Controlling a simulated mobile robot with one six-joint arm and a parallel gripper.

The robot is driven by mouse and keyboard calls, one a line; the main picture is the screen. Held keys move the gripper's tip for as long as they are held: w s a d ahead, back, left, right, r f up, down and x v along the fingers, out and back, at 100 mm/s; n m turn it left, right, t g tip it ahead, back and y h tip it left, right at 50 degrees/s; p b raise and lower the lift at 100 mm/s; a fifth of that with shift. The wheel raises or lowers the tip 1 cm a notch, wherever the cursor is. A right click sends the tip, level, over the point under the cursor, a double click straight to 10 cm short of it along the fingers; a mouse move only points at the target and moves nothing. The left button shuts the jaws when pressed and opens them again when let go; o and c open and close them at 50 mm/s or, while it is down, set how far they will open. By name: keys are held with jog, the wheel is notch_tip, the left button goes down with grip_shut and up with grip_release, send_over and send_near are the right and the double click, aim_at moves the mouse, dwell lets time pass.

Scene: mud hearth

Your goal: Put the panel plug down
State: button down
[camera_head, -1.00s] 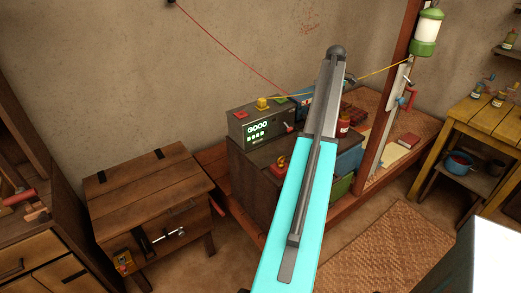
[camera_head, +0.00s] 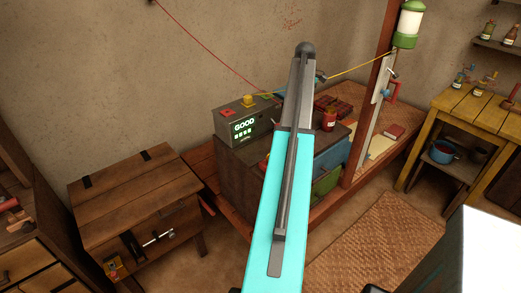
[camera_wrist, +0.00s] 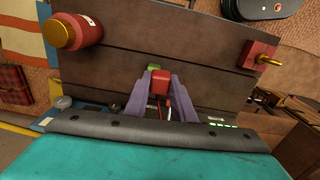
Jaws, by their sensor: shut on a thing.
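My gripper (camera_wrist: 160,78) shows in the wrist view as two purple fingers closed on a small red block, seemingly the panel plug (camera_wrist: 160,86). A thin red line shows below it between the fingers. The fingers are over a dark wooden plank top, and I cannot tell whether the plug touches it. A small green piece (camera_wrist: 153,67) is just beyond the fingertips. In the head view my own arm hides the gripper and the plug. The grey panel box (camera_head: 233,126) with a lit "GOOD" display stands on the dark cabinet (camera_head: 240,172) left of my arm.
A red jar with a brass lid (camera_wrist: 78,32) and a red block with a brass pin (camera_wrist: 258,55) stand on the plank top. Red (camera_head: 200,45) and yellow (camera_head: 355,67) lines cross above the cabinet. A post (camera_head: 370,110) stands right.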

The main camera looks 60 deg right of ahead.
jog(key=w+a+f+b, duration=0.1)
jog(key=w+a, duration=0.2)
jog(key=a, duration=1.3)
jog(key=w+a+f, duration=0.2)
jog(key=w+a, duration=0.1)
jog(key=a, duration=1.3)
jog(key=shift+w+f+m+b, duration=0.15)
jog(key=shift+w+m+b, duration=0.1)
jog(key=shift+m+b, duration=0.15)
jog(key=shift+d, duration=0.15)
jog(key=d+p, duration=0.1)
jog(key=d, duration=0.3)
jog(key=w+d+f+p, duration=0.1)
jog(key=d, duration=0.4)
jog(key=d+p, duration=0.1)
jog(key=d, duration=0.4)
jog(key=shift+w+d+f+p, duration=0.2)
jog(key=shift+w+d+p, duration=0.05)
jog(key=shift+w+p, duration=0.1)
jog(key=shift+d, duration=0.1)
jog(key=shift+w+d, duration=0.1)
jog(key=shift+d, duration=0.5)
jog(key=shift+a+f+p, duration=0.1)
jog(key=shift+f+p, duration=0.55)
jog(key=shift+f, duration=1.15)
